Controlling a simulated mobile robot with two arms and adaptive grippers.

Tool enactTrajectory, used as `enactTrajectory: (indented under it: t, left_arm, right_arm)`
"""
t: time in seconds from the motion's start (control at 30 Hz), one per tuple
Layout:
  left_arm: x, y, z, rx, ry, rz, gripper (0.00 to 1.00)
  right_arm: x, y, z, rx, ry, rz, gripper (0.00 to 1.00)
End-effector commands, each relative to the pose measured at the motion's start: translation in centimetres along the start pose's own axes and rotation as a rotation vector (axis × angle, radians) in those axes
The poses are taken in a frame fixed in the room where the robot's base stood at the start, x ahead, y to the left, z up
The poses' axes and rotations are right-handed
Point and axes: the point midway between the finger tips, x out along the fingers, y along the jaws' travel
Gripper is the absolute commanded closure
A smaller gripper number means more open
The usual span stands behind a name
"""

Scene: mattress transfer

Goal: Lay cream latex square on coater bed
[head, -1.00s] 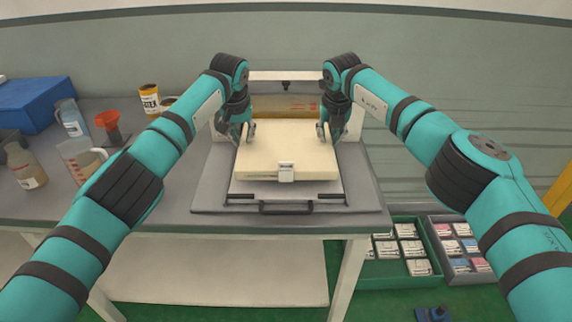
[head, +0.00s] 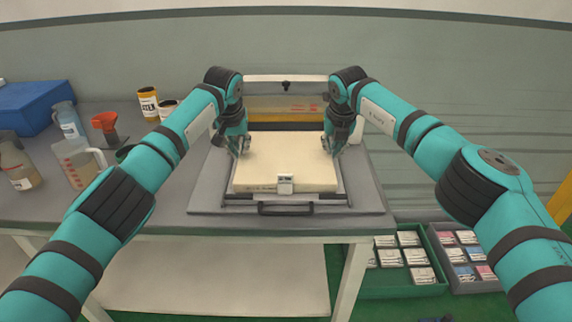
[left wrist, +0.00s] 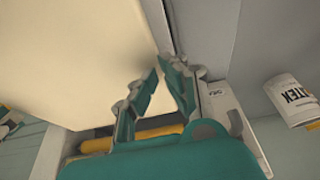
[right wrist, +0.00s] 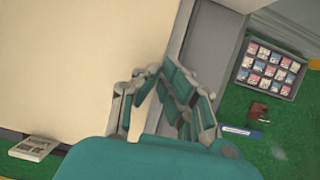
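The cream latex square (head: 285,160) is a thick flat slab with a small white tag (head: 285,184) at its front edge. It lies level over the grey coater bed (head: 205,195), with bed showing around it; whether its underside touches the bed cannot be told. My left gripper (head: 241,146) is at its left rear side, with fingertips (left wrist: 162,66) close together at the slab's edge. My right gripper (head: 331,146) is at the right rear side, its fingers (right wrist: 160,72) likewise closed at the edge.
A dark handle (head: 285,209) is at the bed's front, and a yellow roller section (head: 280,108) stands behind. Jugs (head: 78,162), a red funnel (head: 105,122) and a blue box (head: 35,105) stand on the left table. Crates of packets (head: 405,260) are on the floor at right.

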Motion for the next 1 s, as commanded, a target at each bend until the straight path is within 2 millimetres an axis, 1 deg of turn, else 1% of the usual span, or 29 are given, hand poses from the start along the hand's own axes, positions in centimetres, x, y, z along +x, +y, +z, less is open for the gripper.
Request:
enactTrajectory:
  t: [0.03, 0.13, 0.33, 0.5, 0.57, 0.87, 0.97, 1.0]
  left_arm:
    - [0.0, -0.5, 0.0, 0.000, 0.000, -0.002, 0.84]
    - [0.0, -1.1, 0.1, -0.001, -0.002, -0.005, 0.72]
    - [0.1, -1.3, 0.1, -0.002, -0.004, -0.008, 0.72]
    - [0.1, -1.4, 0.1, -0.004, -0.004, -0.010, 0.72]
    - [0.1, -1.4, 0.1, -0.004, -0.004, -0.010, 0.72]
    - [-0.2, -1.4, 0.0, -0.004, -0.003, -0.011, 0.72]
    - [-1.3, -1.4, 0.0, -0.005, -0.001, -0.010, 0.72]
    - [-1.9, -1.4, -0.1, -0.004, 0.000, -0.009, 0.72]
  right_arm:
    - [0.0, -0.5, 0.0, 0.001, 0.000, -0.001, 1.00]
    - [0.0, -1.1, 0.0, 0.002, 0.001, -0.004, 1.00]
    - [0.0, -1.3, 0.0, 0.004, 0.001, -0.009, 1.00]
    - [0.1, -1.4, 0.0, 0.005, 0.002, -0.011, 0.78]
    - [0.1, -1.5, 0.0, 0.005, 0.002, -0.011, 0.72]
    - [0.1, -1.5, 0.0, 0.006, 0.002, -0.012, 0.72]
    - [0.1, -1.5, 0.0, 0.006, 0.002, -0.013, 0.72]
    - [0.1, -1.5, 0.0, 0.006, 0.002, -0.013, 0.72]
